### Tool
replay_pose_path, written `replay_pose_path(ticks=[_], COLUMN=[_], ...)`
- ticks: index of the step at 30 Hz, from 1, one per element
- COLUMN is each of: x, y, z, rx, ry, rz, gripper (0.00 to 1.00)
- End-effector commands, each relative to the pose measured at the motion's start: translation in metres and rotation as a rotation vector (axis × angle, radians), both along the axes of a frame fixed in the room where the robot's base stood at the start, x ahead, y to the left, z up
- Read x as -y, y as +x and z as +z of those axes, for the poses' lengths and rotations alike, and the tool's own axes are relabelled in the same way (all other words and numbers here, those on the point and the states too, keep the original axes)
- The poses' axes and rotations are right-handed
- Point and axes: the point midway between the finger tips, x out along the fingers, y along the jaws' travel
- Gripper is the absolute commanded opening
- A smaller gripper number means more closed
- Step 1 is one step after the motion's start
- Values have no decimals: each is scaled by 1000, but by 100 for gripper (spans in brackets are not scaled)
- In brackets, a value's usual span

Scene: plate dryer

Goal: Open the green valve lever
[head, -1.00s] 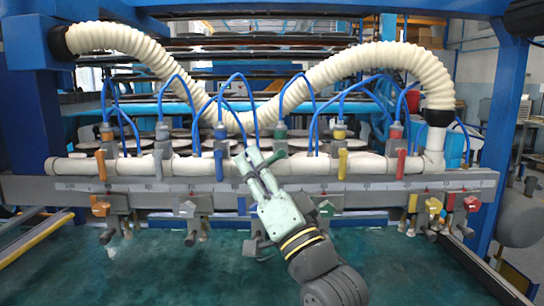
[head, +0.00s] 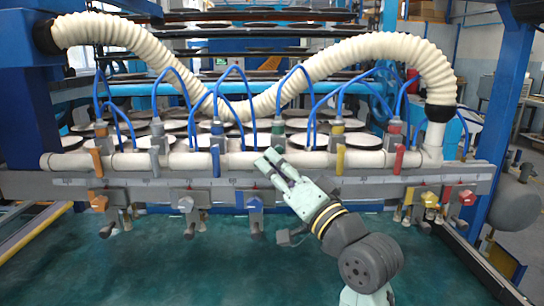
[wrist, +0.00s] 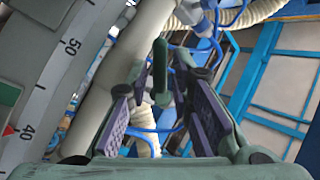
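The green valve lever (wrist: 160,66) shows in the wrist view as a dark green upright bar. It appears between the two purple-padded fingers of my gripper (wrist: 168,98), with space on both sides. In the head view my gripper (head: 267,158) points up and left at the white pipe (head: 250,160), its fingertips apart in front of the pipe below the green fitting (head: 278,128). The lever is hidden there or too small to make out. I cannot tell whether the fingers reach far enough to touch it.
An orange lever (head: 96,160), a blue lever (head: 216,162), a yellow lever (head: 340,159) and a red lever (head: 399,158) hang along the same pipe. A grey scaled rail (head: 140,186) runs below it. Blue hoses and a white corrugated hose (head: 350,47) arch above. The green table (head: 150,260) is clear.

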Motion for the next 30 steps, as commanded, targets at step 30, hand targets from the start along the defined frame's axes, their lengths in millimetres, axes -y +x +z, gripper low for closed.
replay_pose_path(ticks=[30], x=[-6], y=[9], z=[3], rx=[1], ry=[0], rz=[-1], gripper=[0])
